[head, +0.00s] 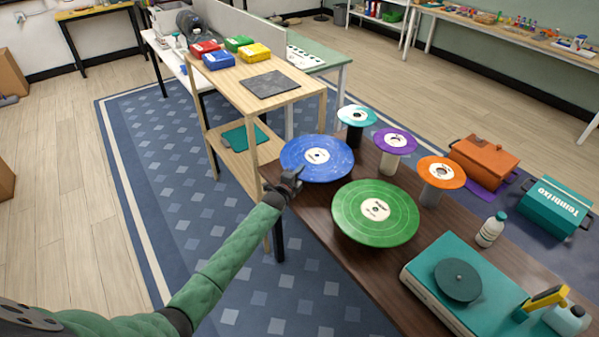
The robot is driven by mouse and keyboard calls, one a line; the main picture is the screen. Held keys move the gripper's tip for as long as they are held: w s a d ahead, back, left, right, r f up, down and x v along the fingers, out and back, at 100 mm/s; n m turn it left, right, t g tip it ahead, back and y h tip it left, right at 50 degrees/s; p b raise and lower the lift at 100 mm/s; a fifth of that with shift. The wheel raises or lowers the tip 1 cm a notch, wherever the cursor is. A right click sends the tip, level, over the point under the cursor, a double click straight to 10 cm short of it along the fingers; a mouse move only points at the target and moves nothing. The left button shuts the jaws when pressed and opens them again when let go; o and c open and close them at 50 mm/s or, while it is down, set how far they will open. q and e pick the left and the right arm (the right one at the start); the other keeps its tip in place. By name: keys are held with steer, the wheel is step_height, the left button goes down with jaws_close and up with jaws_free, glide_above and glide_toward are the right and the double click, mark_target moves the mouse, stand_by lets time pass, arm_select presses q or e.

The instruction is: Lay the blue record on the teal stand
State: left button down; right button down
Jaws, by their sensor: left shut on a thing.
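The blue record (308,170), with a white label, lies roughly level at the left end of the dark wooden table. My left gripper (291,181) is shut on its near left rim; the record hides part of the fingertips. I cannot tell whether the record is raised or resting on something. The teal stand (345,120) has a round teal top with a white centre and a dark post. It stands behind and to the right of the blue record, and nothing large lies on it. My right gripper is not in view.
A purple-topped stand (386,136) and an orange-topped stand (430,172) stand right of the teal one. A large green record (348,212) is nearer. A teal turntable (425,278) and a white bottle (490,232) occupy the right. A wooden shelf unit (232,92) adjoins behind.

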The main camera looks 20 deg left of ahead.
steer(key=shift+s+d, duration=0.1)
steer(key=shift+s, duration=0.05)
arm_select(q)
steer(key=shift+f, duration=0.1)
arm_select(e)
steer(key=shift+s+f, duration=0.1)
arm_select(q)
steer(key=shift+f+b, duration=0.45)
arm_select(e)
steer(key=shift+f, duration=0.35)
arm_select(q)
steer(key=c, duration=1.9)
jaws_free()
steer(key=shift+s, duration=0.1)
